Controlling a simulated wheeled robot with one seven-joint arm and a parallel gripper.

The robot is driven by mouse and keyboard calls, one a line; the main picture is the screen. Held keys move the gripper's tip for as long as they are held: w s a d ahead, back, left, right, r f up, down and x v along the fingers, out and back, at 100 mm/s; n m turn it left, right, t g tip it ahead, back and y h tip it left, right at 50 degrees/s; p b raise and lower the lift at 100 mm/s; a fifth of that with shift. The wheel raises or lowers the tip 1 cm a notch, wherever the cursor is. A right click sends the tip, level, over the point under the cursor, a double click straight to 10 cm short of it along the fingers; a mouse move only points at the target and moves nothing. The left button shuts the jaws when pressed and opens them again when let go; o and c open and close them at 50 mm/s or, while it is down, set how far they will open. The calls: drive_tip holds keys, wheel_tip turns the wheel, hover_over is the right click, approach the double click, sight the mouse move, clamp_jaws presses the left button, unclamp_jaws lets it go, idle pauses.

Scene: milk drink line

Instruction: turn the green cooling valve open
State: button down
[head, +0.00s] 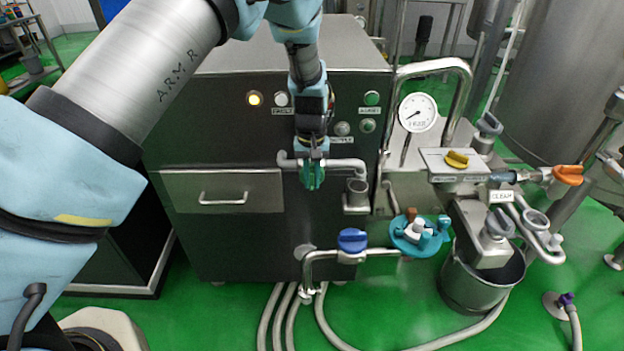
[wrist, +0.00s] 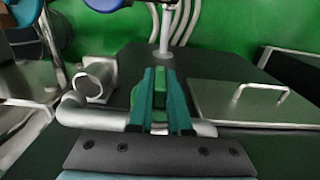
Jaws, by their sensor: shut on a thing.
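The green cooling valve sits on a short grey pipe (head: 345,164) on the front of the dark steel cabinet. Its green handle (wrist: 160,88) shows in the wrist view as a narrow strip between my two dark green fingers. My gripper (head: 312,182) reaches down in front of the cabinet, and it is shut on the handle. In the wrist view the fingers of my gripper (wrist: 161,75) stand on both sides of the handle, across the pipe (wrist: 95,115). The fingers hide most of the handle and the valve body, so I cannot tell the handle's exact angle.
A blue valve (head: 352,240) is on a lower pipe. A yellow valve (head: 456,159) and an orange valve (head: 568,175) are at the right. A drawer (head: 222,192) is left of my gripper. A gauge (head: 417,112) and lamps are near. A steel bucket (head: 480,285) stands on the floor.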

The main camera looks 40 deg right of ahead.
drive_tip(key=shift+w+f+b, duration=0.1)
drive_tip(key=shift+b, duration=0.4)
drive_tip(key=g+h+b, duration=0.1)
drive_tip(key=b, duration=0.2)
drive_tip(key=g+h+b, duration=0.1)
drive_tip(key=h+b, duration=0.1)
drive_tip(key=b, duration=0.1)
drive_tip(key=shift+w+a+f, duration=0.15)
drive_tip(key=shift+w+f, duration=0.05)
drive_tip(key=shift+f, duration=0.1)
drive_tip(key=shift+s+r+g+h+b, duration=0.1)
drive_tip(key=shift+g+h+b, duration=4.9)
drive_tip(key=shift+b, duration=4.6)
drive_tip(key=shift+r+t+h, duration=0.1)
drive_tip(key=shift+t+h, duration=0.3)
drive_tip(key=shift+h, duration=0.1)
drive_tip(key=c, duration=0.9)
unclamp_jaws()
drive_tip(key=shift+o, duration=0.2)
drive_tip(key=shift+a, duration=0.1)
